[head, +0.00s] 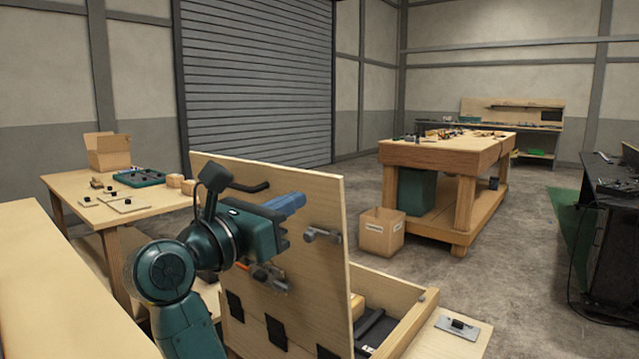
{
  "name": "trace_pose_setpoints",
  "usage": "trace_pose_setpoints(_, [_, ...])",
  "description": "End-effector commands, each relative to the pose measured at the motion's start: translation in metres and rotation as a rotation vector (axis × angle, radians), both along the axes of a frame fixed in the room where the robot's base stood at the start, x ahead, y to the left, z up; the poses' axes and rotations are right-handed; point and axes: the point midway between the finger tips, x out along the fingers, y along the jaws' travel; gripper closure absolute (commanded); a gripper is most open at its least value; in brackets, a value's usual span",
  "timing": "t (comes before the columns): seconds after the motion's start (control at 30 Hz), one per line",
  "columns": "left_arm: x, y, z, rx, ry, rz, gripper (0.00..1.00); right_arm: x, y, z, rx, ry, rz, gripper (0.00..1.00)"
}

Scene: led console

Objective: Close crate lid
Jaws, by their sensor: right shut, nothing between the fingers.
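The crate lid (318,190) is a pale wooden panel standing raised, nearly upright, at the left side of the open crate. Dark hinges or straps show along its lower part. The open wooden crate (410,322) is at the bottom centre, partly hidden behind the lid, with dark items inside. My right gripper (283,228) is shut and empty, in front of the lid's face in the picture. I cannot tell whether it touches the lid. A blue piece, a metal fitting and an orange-handled item show at the lid near it. My left gripper is not in view.
A small board with a black knob (458,326) lies right of the crate. A wooden table (150,203) with a cardboard box (108,155) and small parts is at the left. A cardboard box (381,233) sits on the floor by a workbench (440,155).

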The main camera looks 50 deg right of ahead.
Motion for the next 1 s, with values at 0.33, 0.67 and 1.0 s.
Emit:
trace_pose_setpoints(0.33, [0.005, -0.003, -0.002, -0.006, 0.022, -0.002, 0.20, 0.004, -0.063, 0.010, -0.004, 0.002, -0.003, 1.00])
trace_pose_setpoints(0.67, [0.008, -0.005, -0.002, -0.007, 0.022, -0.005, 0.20, 0.006, -0.078, 0.011, -0.002, 0.003, 0.000, 1.00])
trace_pose_setpoints(1.0, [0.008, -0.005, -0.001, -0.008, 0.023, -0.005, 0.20, 0.006, -0.079, 0.012, 0.003, 0.003, 0.000, 1.00])
